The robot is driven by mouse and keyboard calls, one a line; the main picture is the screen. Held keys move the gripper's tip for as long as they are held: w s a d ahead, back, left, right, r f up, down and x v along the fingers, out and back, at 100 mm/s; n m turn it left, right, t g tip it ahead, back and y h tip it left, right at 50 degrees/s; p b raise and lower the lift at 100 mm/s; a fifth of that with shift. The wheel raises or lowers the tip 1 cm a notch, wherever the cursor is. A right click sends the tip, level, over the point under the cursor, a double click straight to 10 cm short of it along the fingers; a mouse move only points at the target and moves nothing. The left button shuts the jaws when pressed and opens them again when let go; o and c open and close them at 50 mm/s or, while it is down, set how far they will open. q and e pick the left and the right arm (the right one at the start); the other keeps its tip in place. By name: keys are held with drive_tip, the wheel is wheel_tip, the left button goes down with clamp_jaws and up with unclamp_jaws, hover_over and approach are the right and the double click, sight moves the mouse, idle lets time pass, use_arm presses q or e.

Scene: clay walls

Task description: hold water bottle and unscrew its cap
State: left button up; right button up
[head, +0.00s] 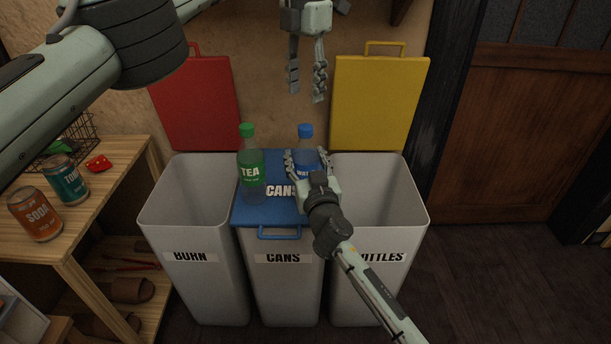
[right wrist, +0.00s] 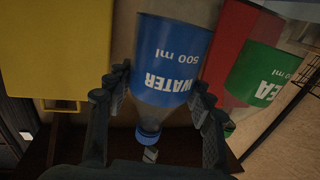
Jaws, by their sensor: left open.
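The water bottle (head: 306,148), clear with a blue label and blue cap (head: 306,131), stands upright on the blue lid (head: 245,217) of the middle bin. My right gripper (head: 307,160) has its fingers on both sides of the bottle, shut on it, and partly hides its label. In the right wrist view, the bottle (right wrist: 168,60) appears upside down between the fingers, its cap (right wrist: 148,131) clear of them. My left gripper (head: 306,92) is open and empty above the bottle, fingers pointing down, apart from the cap.
A green-capped tea bottle (head: 251,170) stands left of the water bottle on the same lid. Open bins marked BURN (head: 190,285) and BOTTLES (head: 385,285) flank it. Red (head: 195,100) and yellow (head: 380,105) lids lean behind. A shelf (head: 98,205) with cans is at left.

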drive_tip(key=c, duration=1)
drive_tip(key=o, duration=1.7)
drive_tip(key=shift+c, duration=0.2)
drive_tip(key=shift+s, duration=0.1)
